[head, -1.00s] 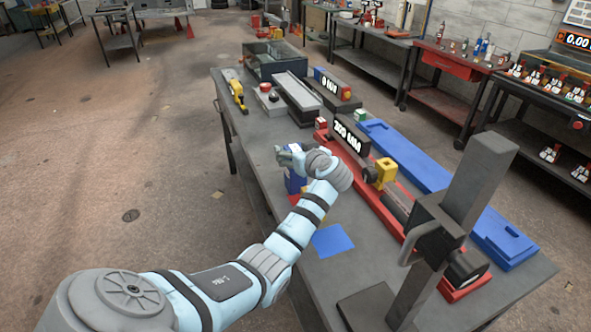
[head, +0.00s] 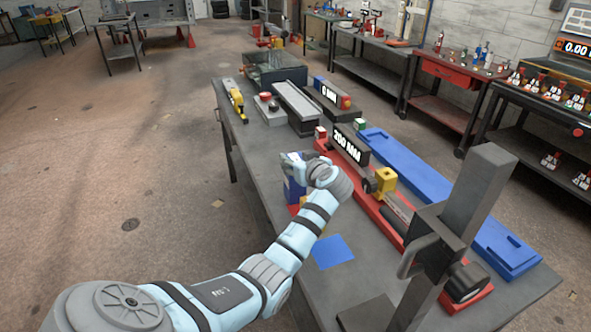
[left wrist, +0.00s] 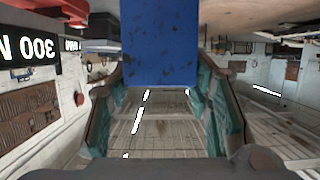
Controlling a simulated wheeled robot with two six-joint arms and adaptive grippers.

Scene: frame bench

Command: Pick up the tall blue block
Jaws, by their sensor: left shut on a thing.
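The tall blue block (head: 293,188) stands upright near the left edge of the bench in the head view, partly behind my left arm. My left gripper (head: 296,160) is at its upper part and shut on it. In the left wrist view, the blue block (left wrist: 158,42) fills the top middle, between the two fingers of my left gripper (left wrist: 160,95). Whether its lower end touches the bench is hard to tell. My right gripper is not in view.
A red rail fixture (head: 365,185) with a number display runs along the bench, beside a long blue tray (head: 420,175). A flat blue square (head: 333,252) lies in front. A grey upright post (head: 475,195) stands at the right. A yellow tool (head: 237,100) lies at the far left edge.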

